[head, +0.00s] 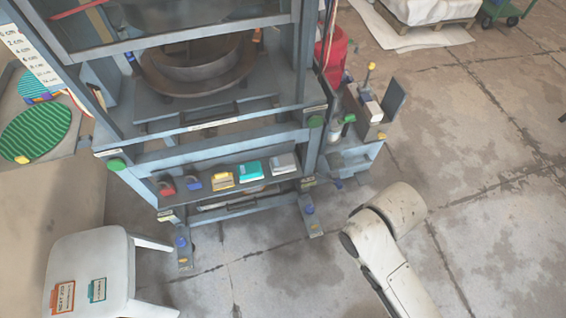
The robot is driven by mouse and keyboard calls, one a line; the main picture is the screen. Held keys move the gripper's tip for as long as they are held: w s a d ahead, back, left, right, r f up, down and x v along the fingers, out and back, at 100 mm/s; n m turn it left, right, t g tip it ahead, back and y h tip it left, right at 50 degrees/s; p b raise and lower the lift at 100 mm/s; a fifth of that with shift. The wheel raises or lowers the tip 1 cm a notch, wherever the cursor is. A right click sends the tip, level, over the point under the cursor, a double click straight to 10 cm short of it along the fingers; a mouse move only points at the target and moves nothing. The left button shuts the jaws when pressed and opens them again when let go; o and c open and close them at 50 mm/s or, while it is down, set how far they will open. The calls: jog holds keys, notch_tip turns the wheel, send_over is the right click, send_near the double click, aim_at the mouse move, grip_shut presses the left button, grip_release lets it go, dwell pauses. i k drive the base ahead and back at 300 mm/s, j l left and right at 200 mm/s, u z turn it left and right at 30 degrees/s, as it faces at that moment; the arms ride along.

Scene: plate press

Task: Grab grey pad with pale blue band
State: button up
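A light grey pad-like block (284,163) lies at the right end of the low front shelf of the press. It is the greyest item in that row, but it is too small to make out a pale blue band on it. A teal item (252,171) with a pale side lies just left of it, and a yellow item (222,180) lies further left. My pale arm shows at the lower right, on the near side of the press and apart from the shelf. My gripper is not in view.
Red (167,187) and blue (193,183) lock-like items sit at the shelf's left end. A white stool (90,262) stands front left. The press's feet (310,216) jut onto the floor. A side stand (375,130) adjoins the press at right. The right floor is mostly clear.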

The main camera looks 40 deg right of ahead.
aim_at(283, 164)
jog(key=i+j, duration=0.3)
jog(key=i, duration=0.15)
jog(key=i+j+z, duration=0.15)
jog(key=i+j, duration=0.15)
jog(key=i, duration=0.2)
